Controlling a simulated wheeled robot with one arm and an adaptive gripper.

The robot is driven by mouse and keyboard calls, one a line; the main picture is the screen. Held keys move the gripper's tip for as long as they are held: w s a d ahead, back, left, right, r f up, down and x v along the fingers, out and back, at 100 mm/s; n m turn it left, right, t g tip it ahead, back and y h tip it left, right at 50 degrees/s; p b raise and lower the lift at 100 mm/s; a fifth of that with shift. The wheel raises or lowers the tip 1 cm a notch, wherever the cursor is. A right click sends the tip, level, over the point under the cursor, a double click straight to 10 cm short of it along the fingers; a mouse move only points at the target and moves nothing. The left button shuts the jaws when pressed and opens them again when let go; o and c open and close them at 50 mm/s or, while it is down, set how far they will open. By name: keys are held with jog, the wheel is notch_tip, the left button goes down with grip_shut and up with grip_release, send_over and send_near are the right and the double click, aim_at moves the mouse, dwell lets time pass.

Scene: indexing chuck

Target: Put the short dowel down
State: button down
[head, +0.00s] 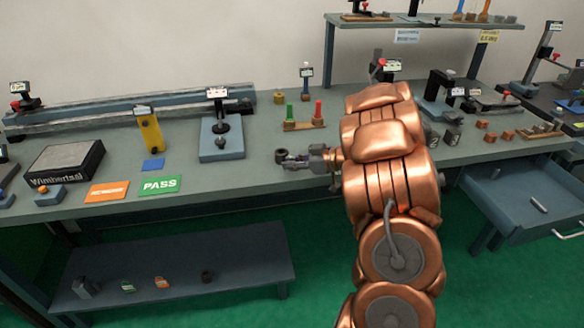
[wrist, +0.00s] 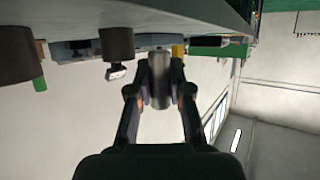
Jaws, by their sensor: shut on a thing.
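The short dowel (wrist: 160,82) is a plain grey cylinder, held between the two fingertips of my gripper (wrist: 160,88) in the wrist view. My gripper (head: 300,159) also shows in the head view, reaching left over the middle of the bench (head: 260,176). It is shut on the dowel. In the head view the dowel is too small and dark to tell apart from the fingers. I cannot tell whether the dowel touches the bench.
A green PASS card (head: 160,185) and an orange card (head: 107,191) lie left of my gripper. A blue-grey stand (head: 221,140) and a rack with coloured pegs (head: 303,124) are nearby. An open drawer (head: 520,226) at right holds a light rod (head: 538,204).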

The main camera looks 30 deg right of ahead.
jog(key=shift+f+p, duration=0.65)
jog(key=shift+f, duration=0.4)
jog(key=shift+f, duration=0.2)
jog(key=c, duration=1.1)
grip_release()
jog(key=shift+s, duration=0.1)
jog(key=shift+d+f+b, duration=0.1)
jog(key=shift+f+b, duration=0.05)
jog(key=shift+b, duration=0.55)
jog(key=shift+b+v, duration=0.65)
jog(key=shift+v, duration=3.25)
